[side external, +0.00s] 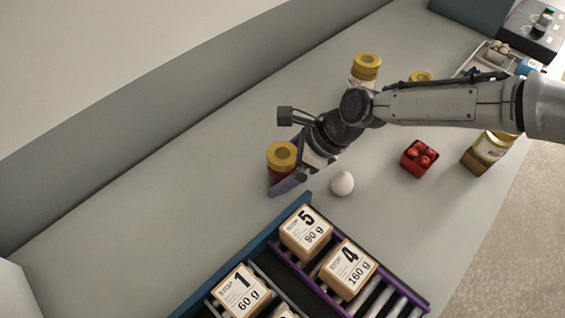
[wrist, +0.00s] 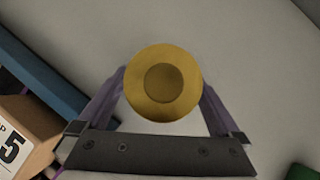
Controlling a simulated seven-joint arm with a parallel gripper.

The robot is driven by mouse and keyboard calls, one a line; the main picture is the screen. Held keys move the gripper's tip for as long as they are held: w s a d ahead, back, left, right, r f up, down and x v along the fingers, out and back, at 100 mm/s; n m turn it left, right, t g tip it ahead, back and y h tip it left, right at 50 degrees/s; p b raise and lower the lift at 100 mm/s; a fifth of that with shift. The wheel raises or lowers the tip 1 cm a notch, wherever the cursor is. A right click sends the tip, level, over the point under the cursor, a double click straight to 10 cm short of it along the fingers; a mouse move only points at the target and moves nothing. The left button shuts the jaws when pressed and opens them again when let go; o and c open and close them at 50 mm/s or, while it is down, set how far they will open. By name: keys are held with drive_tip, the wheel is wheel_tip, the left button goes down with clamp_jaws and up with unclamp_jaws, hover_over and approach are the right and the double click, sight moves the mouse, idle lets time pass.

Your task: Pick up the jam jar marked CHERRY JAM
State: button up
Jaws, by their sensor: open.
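A jar with a gold lid and dark red contents (side external: 274,175) stands on the grey table, left of centre in the side view. Its writing is not visible, so I cannot read whether it says CHERRY JAM. My gripper (side external: 286,177) is at this jar, with a purple finger low beside it. In the wrist view the round gold lid (wrist: 163,83) lies between the two purple fingers of my open gripper (wrist: 163,92). Contact with the jar is not clear. Another gold-lidded jar (side external: 366,68) with a pale label stands farther back.
A white, round-bodied object (side external: 342,184) stands close right of my gripper. A conveyor rack (side external: 245,240) with numbered boxes (side external: 306,231) is in front. A red block (side external: 419,158), another gold lid (side external: 421,76) and a labelled container (side external: 487,152) are to the right. The table's left is clear.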

clamp_jaws()
drive_tip(key=shift+r, duration=0.15)
idle(0.4)
